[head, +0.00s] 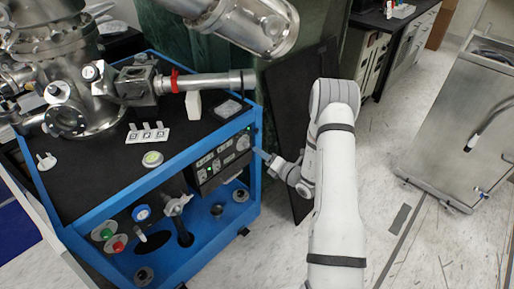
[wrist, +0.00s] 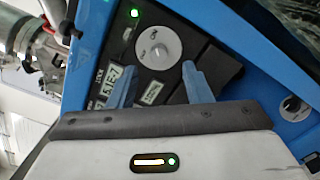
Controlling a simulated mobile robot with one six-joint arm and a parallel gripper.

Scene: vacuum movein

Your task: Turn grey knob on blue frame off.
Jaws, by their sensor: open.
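A round grey knob (wrist: 155,45) with markings on its face sits on a black panel set in the blue frame (wrist: 92,45). The knob also shows in the head view (head: 243,142) at the panel's right end. A smaller knob (wrist: 293,108) with a dark centre sits on a round pale plate on the blue frame, at the right of the wrist view. My gripper (wrist: 159,70) is open and empty. Its two blue fingers point at the panel, just below the large knob in the picture. In the head view, my gripper (head: 262,155) is beside the panel's right end; contact cannot be told.
Green and red buttons (head: 112,238) and a blue-topped gauge (head: 142,213) are on the lower frame. Metal vacuum chamber parts (head: 70,60) stand on the black top. A grey metal cabinet (head: 465,120) is at right, with open floor between.

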